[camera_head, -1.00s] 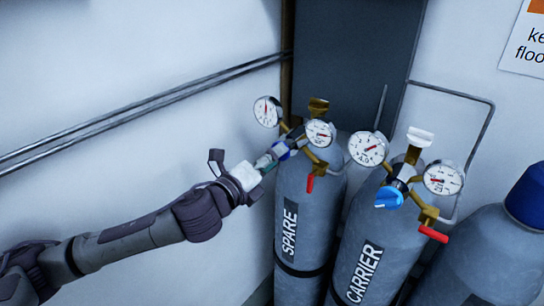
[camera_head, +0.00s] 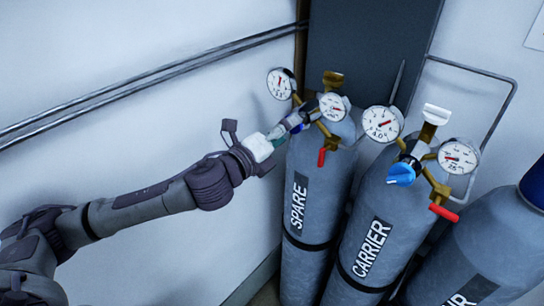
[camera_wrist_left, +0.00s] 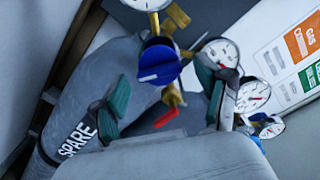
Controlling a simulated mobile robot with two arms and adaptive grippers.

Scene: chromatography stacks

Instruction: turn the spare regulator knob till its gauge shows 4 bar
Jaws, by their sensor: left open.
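The grey SPARE cylinder (camera_head: 315,205) stands upright, with a brass regulator on top. Its blue knob (camera_wrist_left: 158,62) shows in the left wrist view with its grip bar nearly level; in the head view it is mostly hidden by my fingers. My left gripper (camera_head: 292,124) is at the knob from the left. In the left wrist view my open left gripper (camera_wrist_left: 165,100) has green-padded fingers on either side, the knob between and beyond them; I cannot tell whether they touch it. The spare's left gauge (camera_head: 281,84) has a near-upright needle; its right gauge (camera_head: 333,107) is too small to read. My right gripper is out of view.
The CARRIER cylinder (camera_head: 378,235) stands close on the right, with a light-blue knob (camera_head: 401,174), two gauges and a red lever (camera_head: 443,212). The spare's red lever (camera_head: 321,157) hangs below its regulator. Pipes (camera_head: 150,85) run along the left wall.

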